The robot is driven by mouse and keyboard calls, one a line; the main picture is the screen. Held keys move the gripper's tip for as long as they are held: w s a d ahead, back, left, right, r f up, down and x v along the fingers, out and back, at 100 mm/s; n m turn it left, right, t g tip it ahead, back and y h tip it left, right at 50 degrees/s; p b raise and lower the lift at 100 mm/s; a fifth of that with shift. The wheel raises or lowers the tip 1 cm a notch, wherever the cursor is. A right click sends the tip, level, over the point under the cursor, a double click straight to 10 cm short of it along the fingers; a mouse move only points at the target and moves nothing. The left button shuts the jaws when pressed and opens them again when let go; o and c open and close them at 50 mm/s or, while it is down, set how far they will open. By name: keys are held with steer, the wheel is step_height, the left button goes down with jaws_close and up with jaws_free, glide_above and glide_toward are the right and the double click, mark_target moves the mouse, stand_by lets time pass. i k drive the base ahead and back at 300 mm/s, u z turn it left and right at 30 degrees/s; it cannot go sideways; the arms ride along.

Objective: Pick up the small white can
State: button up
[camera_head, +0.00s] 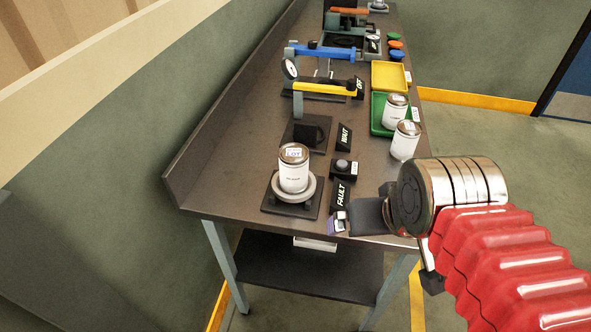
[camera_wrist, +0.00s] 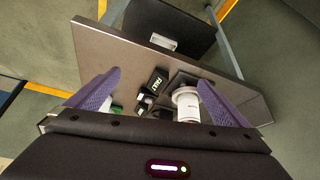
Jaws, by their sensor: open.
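Three similar white cans with metal lids show in the head view. One can (camera_head: 293,174) stands upright on a round metal stand with a black base at the near left of the bench; it also shows in the wrist view (camera_wrist: 187,108). Another can (camera_head: 394,113) stands in the green tray (camera_head: 377,118), and a third can (camera_head: 404,143) stands beside that tray at the right edge. My gripper (camera_head: 342,223) is over the bench's near edge, right of the stand. In the wrist view my gripper (camera_wrist: 158,86) has its purple fingers wide apart, with nothing held.
A FAULT sign (camera_head: 340,195), a black button box (camera_head: 343,169) and a WAIT sign (camera_head: 344,136) stand between the stand and the right-hand cans. Clamp-like devices with a yellow bar (camera_head: 325,89) and a blue bar fill the back. A yellow tray (camera_head: 390,75) lies behind the green one.

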mark_target(293, 157)
steer(key=z, duration=0.05)
steer(key=k, duration=0.6)
steer(key=u, duration=0.25)
steer(key=i, duration=0.6)
steer(key=u, duration=0.8)
steer(key=i, duration=0.5)
steer(key=u, duration=0.25)
